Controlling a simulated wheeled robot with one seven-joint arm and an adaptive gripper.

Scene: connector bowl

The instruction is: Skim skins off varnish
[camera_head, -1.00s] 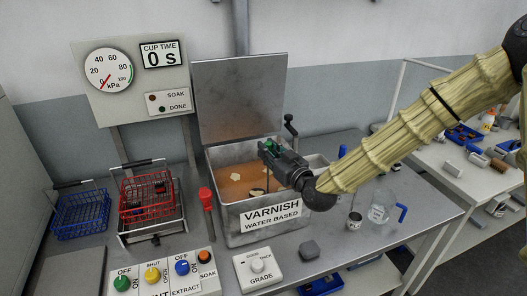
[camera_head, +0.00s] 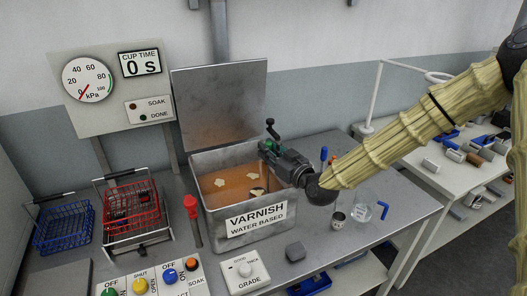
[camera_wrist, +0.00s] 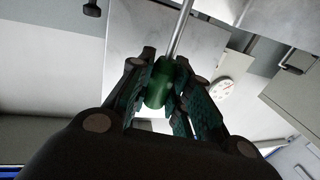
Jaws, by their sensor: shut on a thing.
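The open metal varnish tank (camera_head: 208,216) stands on the bench with brown varnish (camera_head: 232,196) inside. Pale skin patches (camera_head: 221,182) float on the varnish. A pale patch with a dark edge (camera_head: 258,192) shows near the tank's front right; I cannot tell whether it is the tool's head or a skin. My gripper (camera_head: 270,150) is over the tank's right rim, shut on a tool with a green handle (camera_wrist: 158,84). In the wrist view, the tool's thin metal rod (camera_wrist: 180,30) extends away from the fingers. The rod's far end is not shown there.
The tank's raised lid (camera_head: 222,105) stands behind it. Left are a red basket (camera_head: 130,213), a blue basket (camera_head: 62,226) and a red-handled tool (camera_head: 192,210).

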